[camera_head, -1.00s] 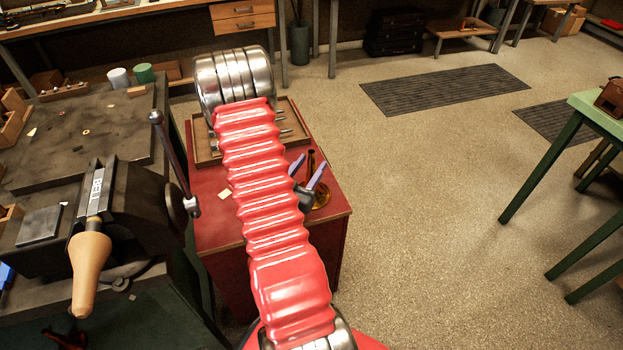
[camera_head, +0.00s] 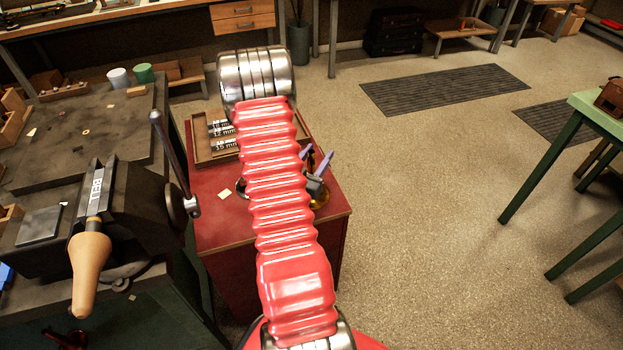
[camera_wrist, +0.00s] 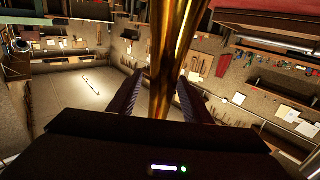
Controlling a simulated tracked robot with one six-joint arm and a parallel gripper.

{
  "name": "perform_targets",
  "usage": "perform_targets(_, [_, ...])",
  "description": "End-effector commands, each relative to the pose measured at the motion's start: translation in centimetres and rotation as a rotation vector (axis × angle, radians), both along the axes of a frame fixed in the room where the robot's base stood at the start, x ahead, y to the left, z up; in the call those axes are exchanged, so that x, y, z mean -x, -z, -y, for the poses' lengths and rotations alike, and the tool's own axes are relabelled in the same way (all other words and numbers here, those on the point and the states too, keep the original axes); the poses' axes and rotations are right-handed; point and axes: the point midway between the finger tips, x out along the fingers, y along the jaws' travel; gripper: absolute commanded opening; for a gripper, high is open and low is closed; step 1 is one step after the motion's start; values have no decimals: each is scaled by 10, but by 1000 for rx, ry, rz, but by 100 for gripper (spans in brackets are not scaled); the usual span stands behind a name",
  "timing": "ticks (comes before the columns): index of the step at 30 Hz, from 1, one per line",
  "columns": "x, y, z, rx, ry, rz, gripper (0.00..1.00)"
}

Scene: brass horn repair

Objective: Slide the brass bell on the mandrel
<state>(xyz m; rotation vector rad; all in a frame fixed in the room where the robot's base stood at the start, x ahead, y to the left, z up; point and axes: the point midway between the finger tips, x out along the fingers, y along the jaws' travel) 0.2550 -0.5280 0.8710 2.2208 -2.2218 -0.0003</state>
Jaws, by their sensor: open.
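The brass bell (camera_head: 321,203) stands on the red cabinet, mostly hidden behind my arm and gripper. In the wrist view its shiny brass stem (camera_wrist: 170,55) runs between my two fingers. My gripper (camera_head: 316,160) is open around the stem; it also shows in the wrist view (camera_wrist: 160,92). I cannot tell whether either finger touches the brass. The mandrel (camera_head: 88,272) is a tan, rounded cone at the left, on a dark holder marked BELL, pointing toward the front. Nothing is on it.
The red cabinet (camera_head: 225,232) holds a wooden tray (camera_head: 203,160) with labelled rods. A green table (camera_head: 600,110) stands right; the floor between is clear.

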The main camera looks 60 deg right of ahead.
Motion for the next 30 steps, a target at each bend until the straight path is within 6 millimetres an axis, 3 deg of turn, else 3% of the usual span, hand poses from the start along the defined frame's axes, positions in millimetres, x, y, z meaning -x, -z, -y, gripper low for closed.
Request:
perform_targets(12, [0, 0, 0, 0, 0, 0, 44])
perform_targets(30, [0, 0, 0, 0, 0, 0, 2])
